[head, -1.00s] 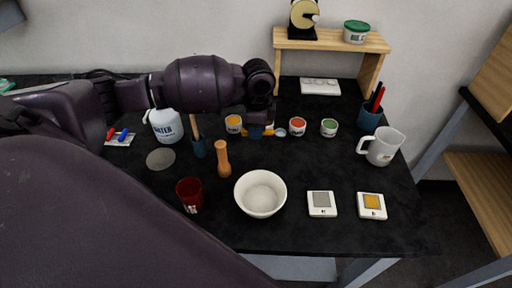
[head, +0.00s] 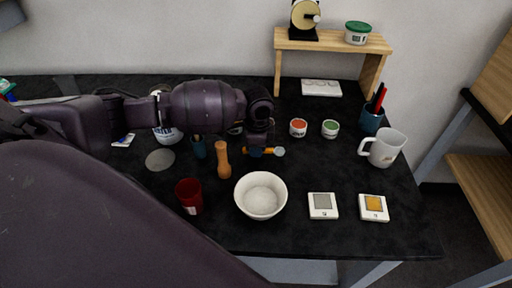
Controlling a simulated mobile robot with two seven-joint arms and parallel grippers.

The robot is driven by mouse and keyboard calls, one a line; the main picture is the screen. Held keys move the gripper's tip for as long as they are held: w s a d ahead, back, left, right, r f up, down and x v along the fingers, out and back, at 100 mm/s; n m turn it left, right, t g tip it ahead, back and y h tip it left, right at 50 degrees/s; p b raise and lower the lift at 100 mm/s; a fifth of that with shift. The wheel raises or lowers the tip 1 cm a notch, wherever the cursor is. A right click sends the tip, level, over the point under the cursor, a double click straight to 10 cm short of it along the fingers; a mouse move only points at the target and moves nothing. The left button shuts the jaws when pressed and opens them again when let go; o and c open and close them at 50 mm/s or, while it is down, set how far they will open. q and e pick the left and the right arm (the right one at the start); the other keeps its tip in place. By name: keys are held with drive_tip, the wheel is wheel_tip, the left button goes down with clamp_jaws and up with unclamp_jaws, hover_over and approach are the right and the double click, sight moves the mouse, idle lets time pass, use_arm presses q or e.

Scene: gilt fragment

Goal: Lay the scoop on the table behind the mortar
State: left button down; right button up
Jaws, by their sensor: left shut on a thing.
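The scoop (head: 279,152) is small, with a yellow-orange handle and a pale round end pointing right. My left gripper (head: 257,151), with blue fingertips, is shut on its handle. The gripper hides part of the handle. The mortar (head: 260,196) is a white bowl near the front middle of the black table; the scoop is behind it in the view, apart from it. I cannot tell whether the scoop touches the table. My right gripper is not in view.
A wooden pestle (head: 223,160) stands left of the scoop. A red cup (head: 189,196) is left of the mortar, and two white square devices (head: 323,205) (head: 373,207) are right. Orange (head: 298,128) and green (head: 330,129) jars stand behind. A white jug (head: 384,148) stands right.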

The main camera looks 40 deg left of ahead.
use_arm(q)
drive_tip(key=shift+f, duration=0.15)
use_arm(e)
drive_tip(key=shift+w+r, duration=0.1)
use_arm(q)
drive_tip(key=shift+f, duration=0.4)
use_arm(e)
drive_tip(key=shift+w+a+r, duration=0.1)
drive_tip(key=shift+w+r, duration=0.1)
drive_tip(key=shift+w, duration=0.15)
use_arm(q)
drive_tip(key=c, duration=1.1)
unclamp_jaws()
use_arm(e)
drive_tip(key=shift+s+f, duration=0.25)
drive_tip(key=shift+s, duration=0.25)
use_arm(q)
drive_tip(key=shift+r, duration=0.2)
wheel_tip(320, 180, up, 13)
drive_tip(key=p, duration=0.1)
drive_tip(key=shift+d, duration=0.2)
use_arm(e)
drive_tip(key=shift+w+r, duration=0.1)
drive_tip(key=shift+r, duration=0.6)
